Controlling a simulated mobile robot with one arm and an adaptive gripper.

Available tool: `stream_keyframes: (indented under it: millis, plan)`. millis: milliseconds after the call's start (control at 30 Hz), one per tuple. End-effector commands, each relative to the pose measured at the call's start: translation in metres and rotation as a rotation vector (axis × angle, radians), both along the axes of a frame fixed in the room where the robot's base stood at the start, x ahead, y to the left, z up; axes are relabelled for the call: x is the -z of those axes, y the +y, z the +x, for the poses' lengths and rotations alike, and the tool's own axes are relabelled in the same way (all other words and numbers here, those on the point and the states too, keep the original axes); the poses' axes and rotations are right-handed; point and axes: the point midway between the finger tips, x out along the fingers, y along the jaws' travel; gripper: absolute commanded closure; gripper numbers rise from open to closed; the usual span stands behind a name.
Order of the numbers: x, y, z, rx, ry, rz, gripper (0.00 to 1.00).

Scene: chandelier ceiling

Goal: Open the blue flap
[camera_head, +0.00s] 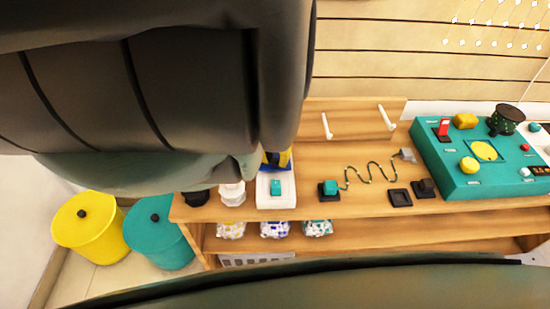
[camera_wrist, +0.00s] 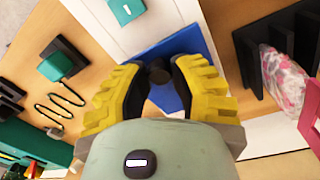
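The blue flap (camera_wrist: 198,48) lies on a white box (camera_wrist: 150,24) in the wrist view. It is partly hidden by my gripper and a dark round knob (camera_wrist: 158,73) in front of it. My gripper (camera_wrist: 159,76) has yellow fingers, one on each side of this knob. I cannot tell whether both fingertips touch it. In the head view, a sliver of blue (camera_head: 284,168) shows beside a yellow finger at the back of the white box (camera_head: 262,204). My dark arm hides much of that area. The flap's angle is unclear.
A teal button (camera_head: 276,187) sits on the box's front. A teal console (camera_head: 455,180) is farther right. Yellow (camera_head: 88,230) and teal (camera_head: 155,235) bins stand at left.

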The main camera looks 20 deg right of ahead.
Motion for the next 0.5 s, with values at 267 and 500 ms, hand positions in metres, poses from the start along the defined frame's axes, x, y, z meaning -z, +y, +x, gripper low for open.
stream_keyframes:
  millis: [267,500]
  plan:
    - [-0.0001,-0.0001,0.0001,0.000,0.000,0.000,1.00]
    - [-0.0004,-0.0003,0.0005,0.000,-0.002,-0.001,1.00]
